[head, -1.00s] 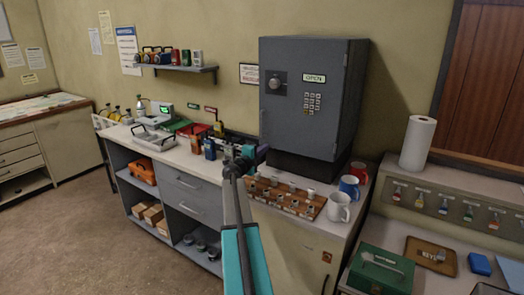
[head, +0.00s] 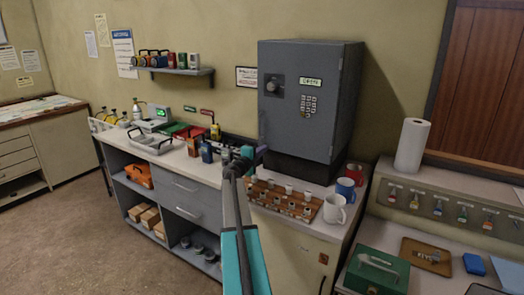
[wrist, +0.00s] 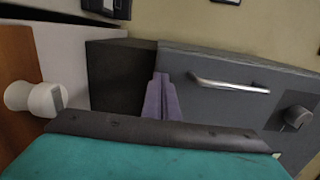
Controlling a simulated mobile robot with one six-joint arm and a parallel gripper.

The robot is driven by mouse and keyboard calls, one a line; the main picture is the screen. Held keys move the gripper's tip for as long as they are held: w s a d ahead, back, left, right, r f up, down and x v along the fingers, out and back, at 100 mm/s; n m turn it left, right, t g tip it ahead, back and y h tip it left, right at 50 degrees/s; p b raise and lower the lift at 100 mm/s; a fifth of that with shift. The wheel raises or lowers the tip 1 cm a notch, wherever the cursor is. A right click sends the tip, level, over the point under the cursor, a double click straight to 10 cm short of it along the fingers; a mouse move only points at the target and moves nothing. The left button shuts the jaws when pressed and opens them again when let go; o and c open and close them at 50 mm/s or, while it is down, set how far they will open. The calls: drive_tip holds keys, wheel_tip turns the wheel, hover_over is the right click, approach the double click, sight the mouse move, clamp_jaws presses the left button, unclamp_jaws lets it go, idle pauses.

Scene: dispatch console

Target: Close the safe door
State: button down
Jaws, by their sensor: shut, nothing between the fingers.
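The dark grey safe (head: 345,95) stands on a black plinth (head: 302,168) at the back of the counter. Its door (head: 296,120) faces me with a dial (head: 273,86), a keypad and a sign reading OPEN; I cannot tell how far the door stands from its frame. The wrist view shows the door (wrist: 205,110) tilted, with a silver bar handle (wrist: 230,82) and the dial (wrist: 298,118). My gripper (head: 262,151) is shut and empty, at the safe's lower left. In the wrist view its purple fingers (wrist: 161,80) overlap the door's lower part; contact is unclear.
A wooden rack (head: 283,205) of small items lies below the safe. A white mug (head: 334,208), a blue mug (head: 346,189) and a red mug (head: 355,174) stand right of it. Bottles and trays crowd the counter to the left. The floor at left is clear.

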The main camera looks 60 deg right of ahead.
drive_tip(key=shift+d+r, duration=0.3)
drive_tip(key=shift+r, duration=0.2)
drive_tip(key=shift+a, duration=0.1)
drive_tip(key=a+f+b, duration=0.1)
drive_tip(key=a, duration=1.3)
drive_tip(key=shift+a, duration=0.2)
drive_tip(key=shift+w, duration=0.1)
